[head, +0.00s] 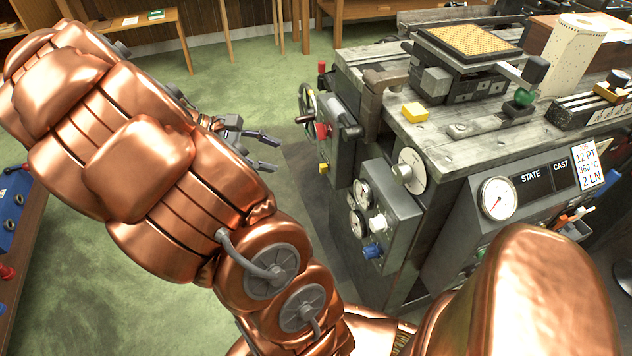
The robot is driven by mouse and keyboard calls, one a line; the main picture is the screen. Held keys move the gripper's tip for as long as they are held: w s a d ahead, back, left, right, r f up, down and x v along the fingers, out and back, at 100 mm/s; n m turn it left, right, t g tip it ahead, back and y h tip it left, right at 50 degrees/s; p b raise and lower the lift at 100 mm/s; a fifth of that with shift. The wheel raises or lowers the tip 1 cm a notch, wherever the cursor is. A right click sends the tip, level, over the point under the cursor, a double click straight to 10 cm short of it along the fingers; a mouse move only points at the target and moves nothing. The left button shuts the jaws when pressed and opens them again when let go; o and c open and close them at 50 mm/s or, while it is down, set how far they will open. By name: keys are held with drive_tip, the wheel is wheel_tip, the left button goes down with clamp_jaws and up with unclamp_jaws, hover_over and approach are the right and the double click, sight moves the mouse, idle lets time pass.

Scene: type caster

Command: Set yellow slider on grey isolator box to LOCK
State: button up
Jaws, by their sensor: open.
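My gripper (272,152) is left of the machine bench, its two dark fingers spread apart with nothing between them. A grey box (341,148) on the bench's left end, to the right of my gripper, looks like the isolator box. It carries a red knob (323,130). A small yellow piece (323,168) low on its left side may be the slider. It is too small to read its position, and no LOCK marking is legible. My gripper is apart from the box and the yellow piece. My copper arm fills the left and lower middle.
A handwheel (307,108) sticks out beside the box. A second grey box (391,212) with gauges and a blue knob (373,251) is nearer. A yellow block (414,112) lies on the wooden bench top (395,128). Green floor (245,75) is open behind my gripper.

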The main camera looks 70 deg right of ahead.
drive_tip(key=w+d+f+n+g+h+b, duration=0.2)
drive_tip(key=d+f+n+g+b, duration=0.1)
drive_tip(key=d+f+b, duration=0.65)
drive_tip(key=n+g+h+b, duration=0.1)
drive_tip(key=n+h+b, duration=0.35)
drive_tip(key=b, duration=0.25)
approach(320, 169)
drive_tip(key=x, duration=0.2)
drive_tip(key=shift+y, duration=0.45)
drive_tip(key=shift+r+b+x, duration=0.15)
drive_tip(key=shift+b+x, duration=0.4)
drive_tip(key=shift+x, duration=1.15)
drive_tip(key=shift+r+b+x, duration=0.1)
drive_tip(key=shift+b+x, duration=0.45)
drive_tip(key=shift+x, duration=1.15)
drive_tip(key=shift+w+d, duration=0.1)
clamp_jaws()
